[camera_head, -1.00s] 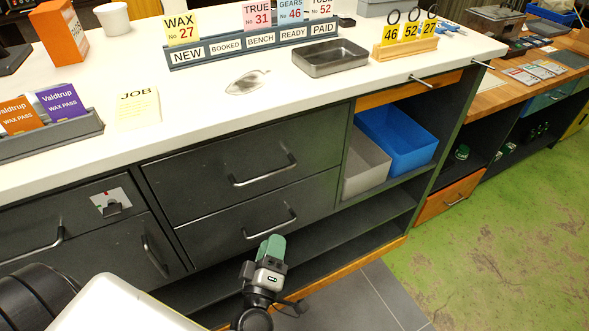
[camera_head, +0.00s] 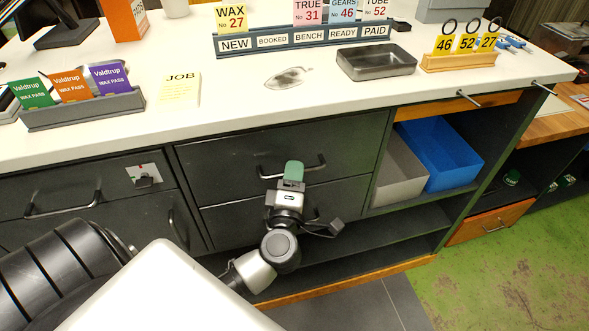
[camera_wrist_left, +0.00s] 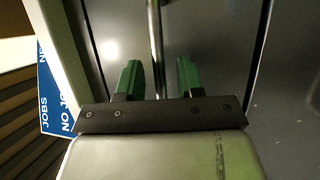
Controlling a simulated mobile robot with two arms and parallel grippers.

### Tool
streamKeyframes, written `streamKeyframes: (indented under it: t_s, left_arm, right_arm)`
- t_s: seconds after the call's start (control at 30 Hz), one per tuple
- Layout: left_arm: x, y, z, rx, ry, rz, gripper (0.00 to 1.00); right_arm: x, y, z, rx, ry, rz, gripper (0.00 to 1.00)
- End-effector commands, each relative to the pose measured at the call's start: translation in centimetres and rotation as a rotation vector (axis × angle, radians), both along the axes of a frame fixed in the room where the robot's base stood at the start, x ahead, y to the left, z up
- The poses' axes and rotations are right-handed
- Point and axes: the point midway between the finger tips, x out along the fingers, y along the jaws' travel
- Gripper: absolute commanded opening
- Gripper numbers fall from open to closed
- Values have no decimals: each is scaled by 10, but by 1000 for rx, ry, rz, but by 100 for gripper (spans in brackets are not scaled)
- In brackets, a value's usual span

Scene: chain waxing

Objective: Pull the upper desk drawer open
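The upper drawer (camera_head: 222,152) is a dark grey front under the white worktop and looks shut. Its metal bar handle (camera_head: 262,170) runs across the front, with the middle hidden by my gripper. My left gripper (camera_head: 293,168), with green fingertips, is in front of this handle. In the left wrist view the gripper (camera_wrist_left: 159,78) is open, and the handle bar (camera_wrist_left: 155,45) shows between its two fingers. I cannot tell how deep the bar sits between them. The lower drawer (camera_head: 345,195) is below, partly hidden by my arm. My right gripper is not in view.
The worktop (camera_head: 225,95) overhangs the drawers. On it are a card rack (camera_head: 300,40), a metal tray (camera_head: 376,64) and a job card (camera_head: 180,88). A blue bin (camera_head: 440,155) and a grey bin (camera_head: 398,175) stand on the shelf to the right. Green floor is clear at right.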

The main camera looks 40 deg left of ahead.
Motion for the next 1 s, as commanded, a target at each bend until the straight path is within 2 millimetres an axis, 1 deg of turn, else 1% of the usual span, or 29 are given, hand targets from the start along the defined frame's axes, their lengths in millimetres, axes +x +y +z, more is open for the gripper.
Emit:
streamKeyframes:
  t_s: [0.03, 0.13, 0.37, 0.4, 0.63, 1.0]
  left_arm:
    - [4, 2, 1, 2, -1, 0, 37]
    - [7, 4, 2, 1, 0, 0, 37]
    - [8, 4, 1, 1, 1, -1, 37]
    - [8, 4, 1, 1, 1, -1, 35]
    - [8, 4, 1, 1, 1, -1, 0]
    - [7, 3, 1, 1, 1, -1, 0]
  right_arm:
    - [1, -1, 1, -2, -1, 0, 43]
    - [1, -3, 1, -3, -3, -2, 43]
    - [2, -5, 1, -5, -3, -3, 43]
    - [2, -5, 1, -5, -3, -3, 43]
    - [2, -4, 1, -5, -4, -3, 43]
    - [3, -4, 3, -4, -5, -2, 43]
